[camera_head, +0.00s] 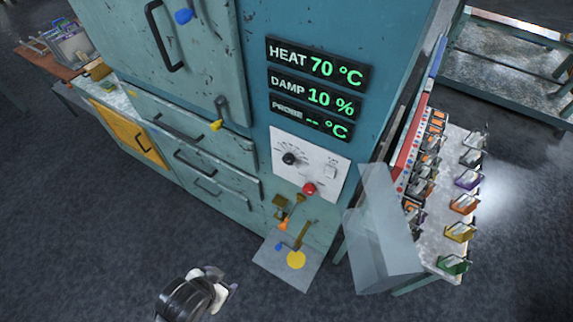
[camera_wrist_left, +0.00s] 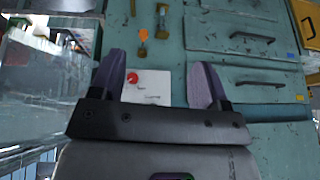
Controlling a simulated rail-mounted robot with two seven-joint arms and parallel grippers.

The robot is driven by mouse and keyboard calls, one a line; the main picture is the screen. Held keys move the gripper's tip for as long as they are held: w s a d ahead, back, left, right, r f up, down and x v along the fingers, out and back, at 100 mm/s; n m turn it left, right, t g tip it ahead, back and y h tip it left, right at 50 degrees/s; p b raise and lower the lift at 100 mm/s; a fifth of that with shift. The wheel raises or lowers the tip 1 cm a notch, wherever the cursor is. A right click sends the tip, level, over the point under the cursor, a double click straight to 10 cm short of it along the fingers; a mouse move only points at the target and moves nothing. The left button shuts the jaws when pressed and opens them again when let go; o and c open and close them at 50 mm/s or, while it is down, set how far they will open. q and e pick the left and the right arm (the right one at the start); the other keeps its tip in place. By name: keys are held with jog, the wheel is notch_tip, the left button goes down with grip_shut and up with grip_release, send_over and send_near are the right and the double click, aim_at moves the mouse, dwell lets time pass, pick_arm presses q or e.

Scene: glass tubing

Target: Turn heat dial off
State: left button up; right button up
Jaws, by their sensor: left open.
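The heat dial is a small black round knob (camera_head: 289,158) on a white control panel (camera_head: 318,158) on the blue-green cabinet. A red button (camera_head: 309,188) and a pale switch (camera_head: 331,171) share the panel. The display above (camera_head: 318,62) reads HEAT 70 °C. My left gripper (camera_head: 218,283) is low in the head view, below and left of the panel, apart from it. In the left wrist view its fingers (camera_wrist_left: 158,70) are spread and empty, with the white panel (camera_wrist_left: 160,82) and red button (camera_wrist_left: 133,78) beyond them. I cannot make out the dial there.
Other displays read DAMP 10 % and PROBE -- °C. Below the panel are an orange-tipped fitting (camera_head: 283,225) and a plate with a yellow disc (camera_head: 296,260). A translucent pale block (camera_head: 375,245) stands right of them. A bench (camera_head: 450,150) with colored holders is at right.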

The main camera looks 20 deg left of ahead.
pick_arm(q)
jog(key=w+a+r+m+t+y+b, duration=0.1)
jog(key=w+a+m+t+y+b, duration=0.15)
jog(key=w, duration=0.65)
jog(key=w+a+r+m+t+y+b, duration=0.1)
jog(key=w+a+m+t+b, duration=0.2)
jog(key=w, duration=0.7)
jog(key=m+t+h+b, duration=0.1)
jog(key=m+t+h, duration=0.6)
jog(key=m, duration=2.1)
send_near(287, 161)
jog(key=w, duration=0.3)
jog(key=w+d, duration=0.1)
jog(key=w, duration=0.3)
jog(key=shift+w+d+f+p, duration=0.15)
jog(key=shift+d+p, duration=0.1)
jog(key=shift+p, duration=0.15)
jog(key=shift+w+d, duration=0.1)
jog(key=shift+w, duration=0.85)
